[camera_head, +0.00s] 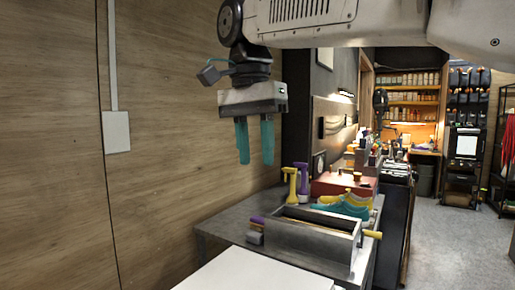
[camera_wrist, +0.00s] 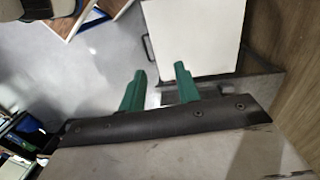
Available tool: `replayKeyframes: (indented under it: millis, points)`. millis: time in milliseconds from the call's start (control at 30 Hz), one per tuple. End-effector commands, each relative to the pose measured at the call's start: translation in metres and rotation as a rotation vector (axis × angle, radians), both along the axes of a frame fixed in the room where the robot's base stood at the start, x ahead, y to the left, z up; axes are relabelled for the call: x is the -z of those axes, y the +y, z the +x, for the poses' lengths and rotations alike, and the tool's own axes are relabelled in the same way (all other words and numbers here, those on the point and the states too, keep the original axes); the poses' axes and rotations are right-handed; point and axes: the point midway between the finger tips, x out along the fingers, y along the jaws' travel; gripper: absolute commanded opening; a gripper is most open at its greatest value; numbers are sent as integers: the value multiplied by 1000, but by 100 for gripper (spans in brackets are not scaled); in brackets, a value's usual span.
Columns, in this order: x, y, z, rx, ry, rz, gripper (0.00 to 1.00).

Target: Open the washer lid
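A flat white top, which looks like the washer lid (camera_head: 255,274), shows at the bottom edge of the head view, cut off by the frame. It lies flat and looks shut. In the wrist view a white panel (camera_wrist: 195,35), likely the same lid, lies beyond the fingertips, with a thin black handle (camera_wrist: 148,48) at its left edge. My gripper (camera_head: 256,161) hangs fingers down in front of the wood wall, well above the white top and apart from it. Its two green fingers (camera_wrist: 160,72) are spread, with nothing between them. The washer's body is mostly hidden.
A grey metal table (camera_head: 222,226) behind the white top holds a metal tray (camera_head: 308,243) with a dark roller, teal and yellow brushes (camera_head: 345,207) and a red box (camera_head: 344,184). A wood wall (camera_head: 165,200) stands close on the left. The floor (camera_head: 455,245) at right is clear.

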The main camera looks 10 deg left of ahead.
Motion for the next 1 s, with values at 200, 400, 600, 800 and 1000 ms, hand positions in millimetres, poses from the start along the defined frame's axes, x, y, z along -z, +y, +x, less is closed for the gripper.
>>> replayKeyframes:
  millis: [200, 400, 600, 800, 1000]
  points:
    - [0, -3, -7, 1, 0, 0, 32]
    - [0, -3, -6, 0, 0, 0, 32]
    - [0, 0, -3, -88, -11, 18, 32]
    - [50, -6, -4, -344, 14, 29, 32]
    - [95, -69, -21, -530, 18, 52, 32]
